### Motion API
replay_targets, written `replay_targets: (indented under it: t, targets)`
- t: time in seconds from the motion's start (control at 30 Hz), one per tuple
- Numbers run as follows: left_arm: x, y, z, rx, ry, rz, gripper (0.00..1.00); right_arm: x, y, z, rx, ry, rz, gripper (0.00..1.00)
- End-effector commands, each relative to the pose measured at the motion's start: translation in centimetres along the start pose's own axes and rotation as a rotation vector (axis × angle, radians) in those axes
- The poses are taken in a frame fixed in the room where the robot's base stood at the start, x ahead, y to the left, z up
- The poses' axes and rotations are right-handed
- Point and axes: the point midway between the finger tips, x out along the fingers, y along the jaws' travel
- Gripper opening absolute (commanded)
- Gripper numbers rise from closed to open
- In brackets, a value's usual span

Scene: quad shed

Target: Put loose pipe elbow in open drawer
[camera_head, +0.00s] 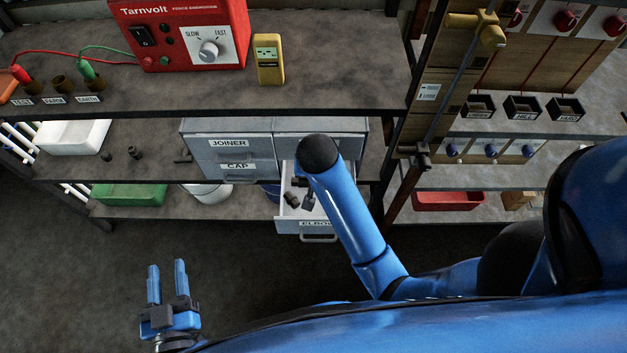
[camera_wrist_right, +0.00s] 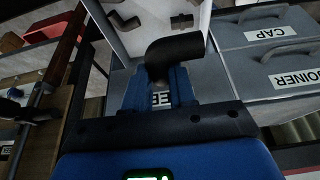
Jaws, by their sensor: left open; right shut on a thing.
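The open drawer labelled ELBOW (camera_head: 320,226) sticks out from the grey cabinet, partly covered by my right arm; its white inside also shows in the right wrist view (camera_wrist_right: 150,36). A dark pipe elbow (camera_wrist_right: 178,48) is between the fingers of my right gripper (camera_wrist_right: 158,84), which is shut on it. The held elbow appears over the drawer; its height above the drawer floor is hard to tell. Other dark elbows (camera_wrist_right: 126,21) lie inside the drawer. My left gripper (camera_head: 167,270) is open and empty, low at the left, away from the cabinet.
Closed JOINER (camera_head: 228,143) and CAP (camera_head: 237,167) drawers sit beside the open one. Small dark fittings (camera_head: 134,152) lie on the shelf at left. A white tub (camera_head: 75,136), green bin (camera_head: 130,195) and red bin (camera_head: 450,201) stand on shelves. Floor at the left front is clear.

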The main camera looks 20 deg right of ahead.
Motion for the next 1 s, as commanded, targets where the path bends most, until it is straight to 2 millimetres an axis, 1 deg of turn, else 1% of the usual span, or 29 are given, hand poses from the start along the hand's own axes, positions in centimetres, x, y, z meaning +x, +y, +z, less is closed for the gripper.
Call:
replay_targets:
  t: [0.17,0.5,0.6,0.77,1.0]
  targets:
    - [0.0,0.0,0.6,0.000,-0.001,0.000,0.43,2.4,0.1,1.1,-0.002,-0.005,0.003,0.00]
    - [0.0,0.0,1.9,0.000,-0.001,0.000,0.43,9.9,0.1,4.2,-0.001,-0.005,0.003,0.00]
    - [0.0,0.0,2.2,0.000,-0.001,0.000,0.43,11.7,0.1,5.0,-0.002,-0.004,0.002,0.00]
    - [0.0,0.0,2.5,0.000,-0.001,0.000,0.43,13.7,0.1,5.7,0.000,-0.003,0.001,0.00]
    - [0.1,0.0,2.8,0.000,0.000,0.000,0.43,14.9,0.0,6.2,0.000,-0.002,0.001,0.00]
